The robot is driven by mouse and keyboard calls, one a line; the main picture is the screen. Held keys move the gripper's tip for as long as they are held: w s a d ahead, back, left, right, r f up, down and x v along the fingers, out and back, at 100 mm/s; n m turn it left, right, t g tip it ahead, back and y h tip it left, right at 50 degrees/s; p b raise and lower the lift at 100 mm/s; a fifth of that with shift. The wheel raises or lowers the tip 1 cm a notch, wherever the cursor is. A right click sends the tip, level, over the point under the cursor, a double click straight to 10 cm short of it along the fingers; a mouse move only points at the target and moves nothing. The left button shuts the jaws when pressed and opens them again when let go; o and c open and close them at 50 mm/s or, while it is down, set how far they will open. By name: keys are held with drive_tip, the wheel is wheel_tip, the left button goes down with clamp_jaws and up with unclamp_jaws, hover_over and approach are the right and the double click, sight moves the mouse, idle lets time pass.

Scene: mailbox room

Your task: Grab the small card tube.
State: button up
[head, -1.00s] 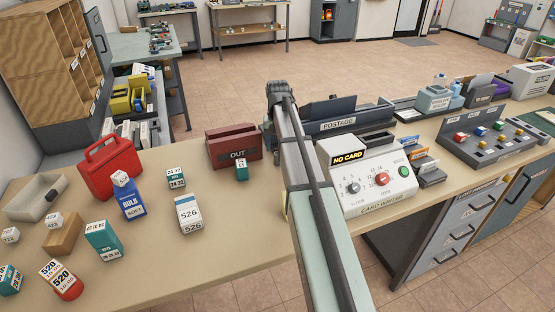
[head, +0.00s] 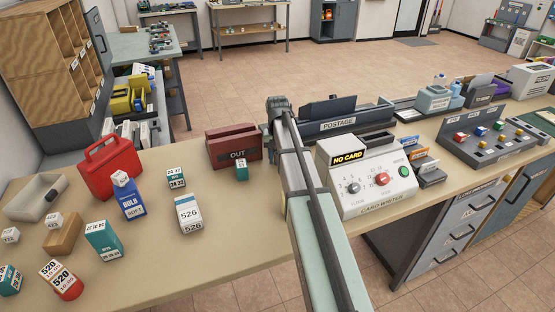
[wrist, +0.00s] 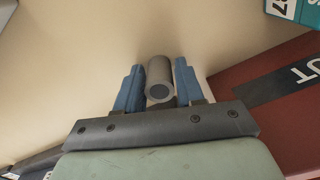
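A small grey tube (wrist: 160,72) shows in the wrist view, its round end with a darker centre facing the camera. It lies between the two blue fingers of my gripper (wrist: 158,84). The fingers stand on either side of it with what looks like a narrow gap each side, so the gripper looks open around the tube. In the head view my own arm hides the tube and most of the gripper, beside the dark red OUT tray (head: 233,151).
The OUT tray also shows close on the right in the wrist view (wrist: 275,105), with a teal box (wrist: 288,8) above it. The card writer (head: 370,185) and the POSTAGE holder (head: 340,125) are right of my arm. Boxes and a red case (head: 110,168) stand left.

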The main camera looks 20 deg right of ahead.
clamp_jaws()
